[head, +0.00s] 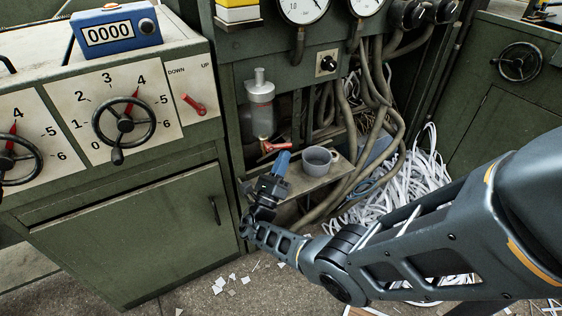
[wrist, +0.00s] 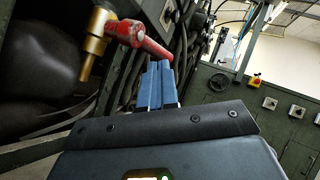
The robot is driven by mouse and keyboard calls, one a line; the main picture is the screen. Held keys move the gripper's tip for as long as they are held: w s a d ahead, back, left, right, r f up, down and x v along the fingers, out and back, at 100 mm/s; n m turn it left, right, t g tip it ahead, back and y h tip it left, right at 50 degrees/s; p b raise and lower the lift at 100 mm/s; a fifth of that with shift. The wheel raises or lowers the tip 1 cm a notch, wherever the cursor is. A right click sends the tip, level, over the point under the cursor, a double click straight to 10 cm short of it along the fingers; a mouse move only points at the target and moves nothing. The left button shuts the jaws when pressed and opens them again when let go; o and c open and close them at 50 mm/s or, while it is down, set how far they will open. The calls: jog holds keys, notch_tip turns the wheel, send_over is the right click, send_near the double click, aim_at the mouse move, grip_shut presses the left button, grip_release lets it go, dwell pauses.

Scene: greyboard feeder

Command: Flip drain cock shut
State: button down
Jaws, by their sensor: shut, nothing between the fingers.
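The drain cock's red lever (head: 273,146) lies roughly sideways under the clear filter bowl (head: 262,108). In the wrist view the red lever (wrist: 140,38) runs right and slightly down from the brass cock body (wrist: 94,45). My gripper (head: 283,157) has blue fingers, shut together and empty. In the wrist view the fingertips (wrist: 158,66) are just below the lever's free end; I cannot tell whether they touch it.
A grey mug (head: 319,159) stands on the small shelf (head: 300,186) just right of my gripper. Hoses (head: 377,90) hang behind it. A green cabinet (head: 140,235) stands at left. Shredded paper strips (head: 415,180) are heaped at right.

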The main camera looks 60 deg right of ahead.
dwell(0.8)
jog(key=s+a+f+b, duration=0.2)
jog(key=a+f+b, duration=0.4)
jog(key=a+f, duration=0.2)
notch_tip(320, 180, down, 3)
jog(key=shift+s+a+r, duration=0.1)
jog(key=shift+s+a, duration=0.05)
jog(key=shift+s, duration=0.15)
